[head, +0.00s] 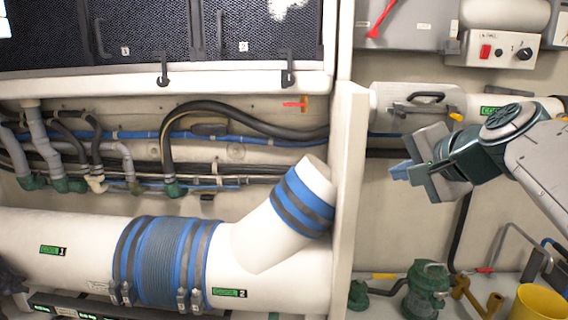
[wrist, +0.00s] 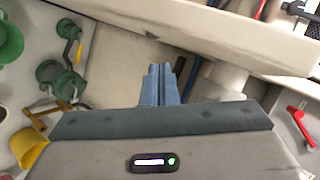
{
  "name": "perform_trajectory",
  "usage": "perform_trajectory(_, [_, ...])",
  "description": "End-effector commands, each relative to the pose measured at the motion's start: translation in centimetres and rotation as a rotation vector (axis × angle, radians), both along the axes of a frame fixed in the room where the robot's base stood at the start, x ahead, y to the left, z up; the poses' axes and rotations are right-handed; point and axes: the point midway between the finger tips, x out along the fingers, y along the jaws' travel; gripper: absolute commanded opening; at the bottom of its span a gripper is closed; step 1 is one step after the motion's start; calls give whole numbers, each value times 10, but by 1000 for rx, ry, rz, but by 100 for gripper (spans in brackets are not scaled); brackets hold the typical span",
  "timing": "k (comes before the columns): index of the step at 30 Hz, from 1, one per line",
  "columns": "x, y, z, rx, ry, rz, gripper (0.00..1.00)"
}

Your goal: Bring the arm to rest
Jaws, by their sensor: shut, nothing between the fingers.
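My gripper (head: 402,171) is at the right of the head view, at the end of my arm, which comes in from the right edge. Its blue fingers point left, toward the white upright post. The fingers also show in the wrist view (wrist: 159,85), close together with nothing between them. The gripper is in the air and appears apart from the wall and pipes, though its exact distance from them is hard to tell.
A white upright post (head: 348,200) stands left of the gripper. A large white pipe (head: 70,245) with blue bands runs at lower left. A green pump (head: 427,288) and a yellow bucket (head: 538,303) are below. A control box (head: 494,50) is above.

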Motion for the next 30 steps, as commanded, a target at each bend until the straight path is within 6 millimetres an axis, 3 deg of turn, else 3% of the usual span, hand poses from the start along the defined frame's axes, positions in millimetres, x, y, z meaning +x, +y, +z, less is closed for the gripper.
perform_trajectory(1, [-10,16,-35,-79,66,64,0])
perform_trajectory(6, [-62,51,-149,-402,274,325,0])
perform_trajectory(9, [-99,60,-203,-581,376,487,0])
perform_trajectory(12, [-130,62,-243,-722,450,625,0])
perform_trajectory(15, [-151,60,-266,-816,498,719,0])
perform_trajectory(18, [-162,59,-277,-865,521,769,0])
perform_trajectory(30, [-164,58,-280,-876,526,780,0])
